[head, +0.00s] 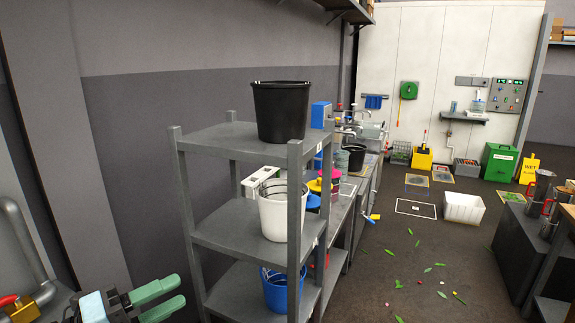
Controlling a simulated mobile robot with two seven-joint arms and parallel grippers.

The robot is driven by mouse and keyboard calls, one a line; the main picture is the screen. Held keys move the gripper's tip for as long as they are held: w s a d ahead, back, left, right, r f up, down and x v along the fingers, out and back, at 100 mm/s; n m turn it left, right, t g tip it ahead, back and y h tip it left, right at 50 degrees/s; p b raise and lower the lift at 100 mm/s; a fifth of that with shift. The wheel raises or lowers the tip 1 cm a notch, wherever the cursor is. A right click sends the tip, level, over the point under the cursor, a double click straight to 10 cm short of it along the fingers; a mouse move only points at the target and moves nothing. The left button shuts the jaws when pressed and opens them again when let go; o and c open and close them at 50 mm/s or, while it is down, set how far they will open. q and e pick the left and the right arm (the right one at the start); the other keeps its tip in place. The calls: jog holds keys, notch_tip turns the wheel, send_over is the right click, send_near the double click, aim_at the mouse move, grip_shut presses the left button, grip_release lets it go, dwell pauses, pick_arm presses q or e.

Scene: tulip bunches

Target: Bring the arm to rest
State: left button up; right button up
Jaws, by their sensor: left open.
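My left gripper (180,291) is at the bottom left of the head view. Its two green fingers point right and stand apart with nothing between them. It is in front of and to the left of a grey shelf rack (225,232), apart from it in the picture. A black bucket (282,112) stands on the rack's top shelf. A white bucket (274,216) is on the middle shelf and a blue bucket (275,292) is low down, partly hidden by a post. My right gripper is not in view.
A grey pipe (27,240) and a red-handled brass fitting (22,309) are at the left edge. A sink counter runs behind the rack. A white crate (464,208) stands on the floor, with scattered leaves (427,269) nearby. A dark bench (527,245) is at right.

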pick_arm(q)
jog(key=s+a+f+n+y, duration=0.3)
jog(key=f+n+y, duration=0.4)
jog(key=f+n, duration=0.35)
jog(key=s+a+f+n+y, duration=0.25)
jog(key=f+n+y, duration=0.35)
jog(key=f+n, duration=0.45)
jog(key=s+d+f+n+g, duration=0.25)
jog(key=s+f+g, duration=0.3)
jog(key=s, duration=0.55)
jog(key=s+d+f+n+g, duration=0.1)
jog(key=s+f+n+g, duration=0.4)
jog(key=s, duration=0.6)
jog(key=w+d+f+t, duration=0.1)
jog(key=w+f+t, duration=0.1)
jog(key=f, duration=0.4)
jog(key=w+d+f+t+h+b, duration=0.1)
jog(key=w+d+f+t, duration=0.1)
jog(key=f+t, duration=0.2)
jog(key=shift+w+f+m+t, duration=0.35)
jog(key=shift+f+m, duration=0.1)
jog(key=shift+f, duration=0.4)
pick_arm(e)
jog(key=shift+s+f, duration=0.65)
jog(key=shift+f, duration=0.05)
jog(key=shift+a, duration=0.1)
pick_arm(q)
jog(key=shift+c, duration=0.5)
